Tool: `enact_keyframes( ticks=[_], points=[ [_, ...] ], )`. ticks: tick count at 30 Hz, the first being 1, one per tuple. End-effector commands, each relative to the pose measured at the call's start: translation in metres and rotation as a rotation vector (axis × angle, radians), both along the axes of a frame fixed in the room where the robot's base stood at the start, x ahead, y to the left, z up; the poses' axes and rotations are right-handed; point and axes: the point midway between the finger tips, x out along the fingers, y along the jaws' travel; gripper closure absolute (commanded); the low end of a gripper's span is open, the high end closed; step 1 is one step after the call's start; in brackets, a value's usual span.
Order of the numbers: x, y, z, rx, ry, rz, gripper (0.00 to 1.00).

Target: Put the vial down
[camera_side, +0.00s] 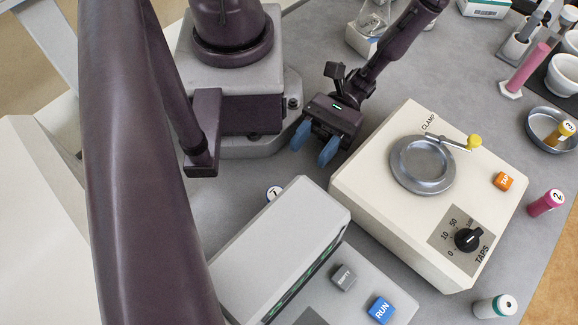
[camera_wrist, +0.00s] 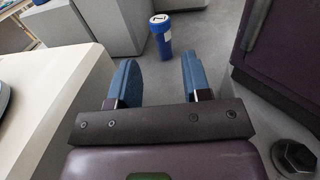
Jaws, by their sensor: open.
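A blue vial (camera_wrist: 164,45) with a white numbered cap stands upright on the grey bench in the wrist view. It is ahead of my gripper (camera_wrist: 158,75), in line with the gap between the two blue fingers and apart from them. In the side view only the white cap of a vial marked 1 (camera_side: 274,193) shows, behind the grey device; its body is hidden. My gripper (camera_side: 314,145) is open and empty there, above the bench between my base and the cream device.
A cream clamp device (camera_side: 370,185) stands right of my gripper, and a grey device (camera_side: 290,225) with buttons stands in front. A magenta vial (camera_side: 542,205), a yellow vial (camera_side: 560,133) in a metal dish (camera_side: 538,141) and a teal vial (camera_side: 490,308) are at the right.

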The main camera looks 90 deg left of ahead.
Motion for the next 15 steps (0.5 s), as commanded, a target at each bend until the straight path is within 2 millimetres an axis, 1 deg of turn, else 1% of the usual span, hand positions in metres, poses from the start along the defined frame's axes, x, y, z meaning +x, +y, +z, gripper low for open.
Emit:
enact_keyframes(
  ticks=[8, 10, 13, 15],
  points=[
    [0.0, 0.0, 0.0, -0.001, -0.001, 0.0, 0.56],
    [0.0, 0.0, 0.003, -0.001, -0.001, 0.001, 0.56],
    [0.001, -0.001, 0.017, -0.001, -0.003, 0.002, 0.56],
    [0.001, -0.001, 0.032, -0.001, -0.007, 0.002, 0.56]
  ],
)
